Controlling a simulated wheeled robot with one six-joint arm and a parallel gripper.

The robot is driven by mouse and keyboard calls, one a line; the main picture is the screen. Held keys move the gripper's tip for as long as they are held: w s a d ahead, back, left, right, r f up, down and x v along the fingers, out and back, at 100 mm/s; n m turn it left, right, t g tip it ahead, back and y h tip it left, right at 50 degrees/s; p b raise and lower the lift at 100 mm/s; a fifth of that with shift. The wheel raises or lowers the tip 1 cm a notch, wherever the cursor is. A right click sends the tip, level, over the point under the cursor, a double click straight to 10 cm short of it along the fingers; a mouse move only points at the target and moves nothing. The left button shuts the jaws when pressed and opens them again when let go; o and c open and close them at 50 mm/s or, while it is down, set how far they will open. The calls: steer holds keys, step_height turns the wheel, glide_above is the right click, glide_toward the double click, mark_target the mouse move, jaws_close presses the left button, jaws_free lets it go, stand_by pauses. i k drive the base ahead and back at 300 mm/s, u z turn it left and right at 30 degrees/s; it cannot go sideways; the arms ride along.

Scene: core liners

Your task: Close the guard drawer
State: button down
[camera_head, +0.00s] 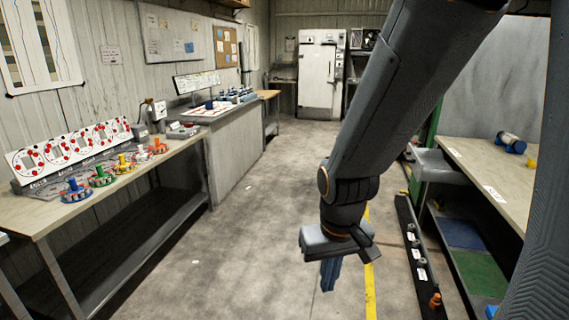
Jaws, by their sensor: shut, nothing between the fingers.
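A grey, open-topped drawer or tray (440,168) juts out at the left end of the right-hand bench, beside a green post. It looks like the guard drawer, pulled out, but no label on it can be read. My arm hides part of the area next to it. My gripper (329,276) hangs over the open floor in the middle of the view, pointing down. Its fingers are together and hold nothing. It is to the left of the drawer and nearer to the camera, clear of it.
A dark floor rail (418,262) with small fittings lies beneath. A left bench (125,181) holds coloured parts. A white cabinet (320,72) stands behind. The central floor is clear.

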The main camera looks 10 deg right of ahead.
mark_target(432, 165)
steer(key=z, duration=0.75)
steer(key=i, duration=1.35)
steer(key=z, duration=0.6)
steer(key=k, duration=0.45)
steer(key=u, duration=0.35)
steer(key=i, duration=1.35)
steer(key=z, duration=0.5)
